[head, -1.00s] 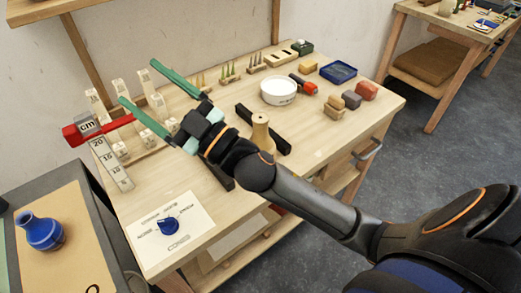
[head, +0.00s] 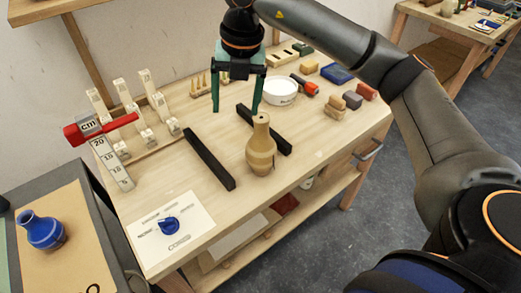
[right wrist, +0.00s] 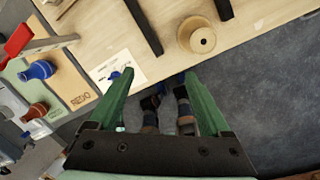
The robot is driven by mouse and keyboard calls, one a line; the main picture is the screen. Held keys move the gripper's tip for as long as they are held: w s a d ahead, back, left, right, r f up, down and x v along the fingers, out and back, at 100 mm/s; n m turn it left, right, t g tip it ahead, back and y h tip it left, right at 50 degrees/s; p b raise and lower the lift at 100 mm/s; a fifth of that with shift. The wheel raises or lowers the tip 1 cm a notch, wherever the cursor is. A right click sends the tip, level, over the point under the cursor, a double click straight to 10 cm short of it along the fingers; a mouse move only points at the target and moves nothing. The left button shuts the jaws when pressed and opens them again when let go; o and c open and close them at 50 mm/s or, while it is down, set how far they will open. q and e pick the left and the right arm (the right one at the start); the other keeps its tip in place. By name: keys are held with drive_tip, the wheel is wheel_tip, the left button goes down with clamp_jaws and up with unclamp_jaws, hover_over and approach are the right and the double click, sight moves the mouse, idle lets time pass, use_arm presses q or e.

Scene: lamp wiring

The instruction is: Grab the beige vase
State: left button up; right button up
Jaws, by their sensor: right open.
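The beige vase (head: 261,148) stands upright on the wooden table between two black bars. In the right wrist view the vase (right wrist: 196,36) shows from above, with a small dark hole in its top. My right gripper (head: 234,108) is open and empty, with its green fingers pointing down. In the head view it appears above and behind the vase, apart from it. In the right wrist view its fingertips (right wrist: 158,75) are spread, and the vase lies beyond them, not between them. My left gripper is not in view.
Black bars flank the vase on the left (head: 209,159) and right (head: 264,130). A white bowl (head: 279,92) stands behind it. A blue vase (head: 42,231) stands on the lower left surface.

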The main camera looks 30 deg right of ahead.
drive_tip(key=m+h, duration=0.1)
drive_tip(key=h, duration=0.1)
approach(261, 118)
drive_tip(key=f, duration=0.4)
drive_tip(key=w+f, duration=0.1)
drive_tip(key=f, duration=0.2)
drive_tip(key=shift+b, duration=0.3)
drive_tip(key=f, duration=0.2)
drive_tip(key=d+f+p, duration=0.1)
drive_tip(key=f, duration=0.1)
drive_tip(key=shift+d+f, duration=0.1)
drive_tip(key=shift+w+f, duration=0.15)
drive_tip(key=shift+f, duration=0.35)
clamp_jaws()
drive_tip(key=shift+r, duration=0.1)
